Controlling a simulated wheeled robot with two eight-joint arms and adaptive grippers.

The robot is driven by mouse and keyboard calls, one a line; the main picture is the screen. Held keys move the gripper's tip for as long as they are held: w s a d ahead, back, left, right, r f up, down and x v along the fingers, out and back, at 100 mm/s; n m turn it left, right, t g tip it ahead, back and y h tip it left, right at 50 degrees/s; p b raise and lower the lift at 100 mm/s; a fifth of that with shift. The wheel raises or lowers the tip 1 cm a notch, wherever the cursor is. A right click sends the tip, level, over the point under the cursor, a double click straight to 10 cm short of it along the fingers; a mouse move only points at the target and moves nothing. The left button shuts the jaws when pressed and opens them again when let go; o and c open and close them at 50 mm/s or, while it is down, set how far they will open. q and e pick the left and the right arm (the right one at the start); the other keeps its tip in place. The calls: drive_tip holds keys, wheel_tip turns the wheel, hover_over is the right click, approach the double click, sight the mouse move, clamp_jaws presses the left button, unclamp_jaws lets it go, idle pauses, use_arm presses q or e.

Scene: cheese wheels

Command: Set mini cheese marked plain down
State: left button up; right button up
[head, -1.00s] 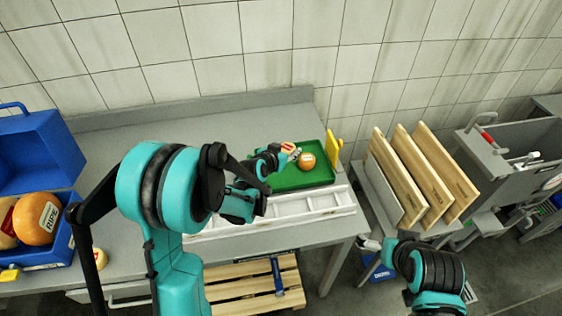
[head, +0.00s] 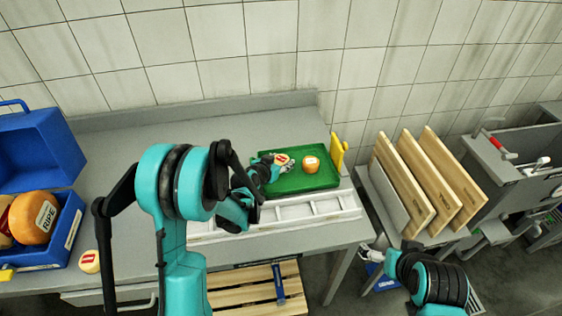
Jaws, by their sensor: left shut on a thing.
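My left gripper (head: 271,165) is shut on a small pale mini cheese with a red mark (head: 282,159). It holds the cheese over the left part of the green tray (head: 300,184); I cannot tell whether the cheese touches the tray. The mark is too small to read, and the fingers hide part of the cheese. An orange mini cheese (head: 311,165) with a pale label sits on the tray, just right of the held one and apart from it. My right gripper (head: 369,252) is low at the right, away from the tray; its fingers are too small to judge.
A blue crate (head: 66,243) at the left holds large cheese wheels, one marked RIPE (head: 36,217). Another mini cheese (head: 89,261) lies beside it. A white rack (head: 315,207) runs before the tray, a yellow object (head: 338,152) stands at its right. Wooden boards (head: 427,180) stand further right.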

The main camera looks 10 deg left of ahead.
use_arm(q)
drive_tip(key=o, duration=1.2)
drive_tip(key=shift+r+p, duration=0.2)
drive_tip(key=shift+p, duration=0.15)
drive_tip(key=p+v, duration=0.2)
drive_tip(key=v, duration=0.9)
drive_tip(key=shift+s+r, duration=0.3)
drive_tip(key=shift+s, duration=0.25)
drive_tip(key=s+r+n+g+y, duration=0.1)
drive_tip(key=s+r, duration=0.1)
drive_tip(key=s, duration=0.5)
drive_tip(key=s+r+n+g+y, duration=0.1)
drive_tip(key=s+r+g, duration=0.1)
drive_tip(key=s, duration=0.6)
drive_tip(key=s+r+n+g+y, duration=0.1)
drive_tip(key=s+r, duration=0.2)
drive_tip(key=s, duration=0.4)
drive_tip(key=shift+s+d+g, duration=0.1)
drive_tip(key=shift+s+g, duration=0.25)
drive_tip(key=shift+g, duration=0.05)
